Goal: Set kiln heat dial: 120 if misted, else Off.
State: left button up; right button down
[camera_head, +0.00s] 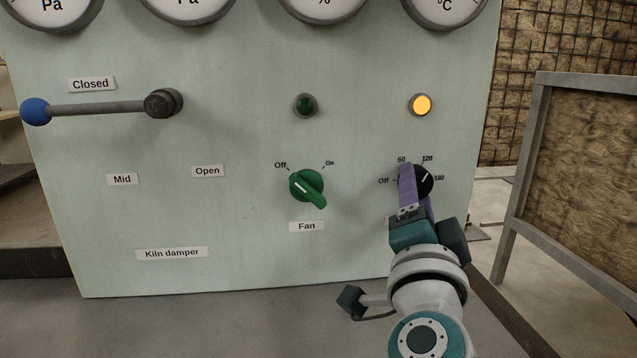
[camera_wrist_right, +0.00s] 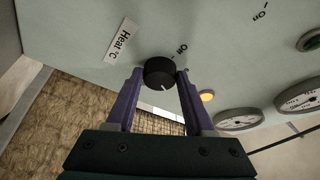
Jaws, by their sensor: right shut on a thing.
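The black heat dial (camera_head: 424,184) is on the lower right of the pale green panel, with Off, 60, 120 and 180 marked around it. Its white pointer line shows at the upper right, seemingly between 120 and 180. My right gripper (camera_head: 415,182) is shut on the dial, its purple fingers on either side. In the right wrist view the dial (camera_wrist_right: 159,72) sits between both fingertips, beside the "Heat °C" label (camera_wrist_right: 121,40). An amber lamp (camera_head: 421,105) above the dial is lit. No mist is visible in these views. My left gripper is not in view.
A green fan knob (camera_head: 308,187) is left of the dial, under a dark green lamp (camera_head: 305,105). A damper lever (camera_head: 105,108) with a blue ball points left by "Closed". Gauges are cut off at the top.

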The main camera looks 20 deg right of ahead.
jog(key=shift+m, duration=0.3)
jog(key=shift+c, duration=1.4)
grip_release()
jog(key=v, duration=1)
jog(key=shift+r, duration=0.15)
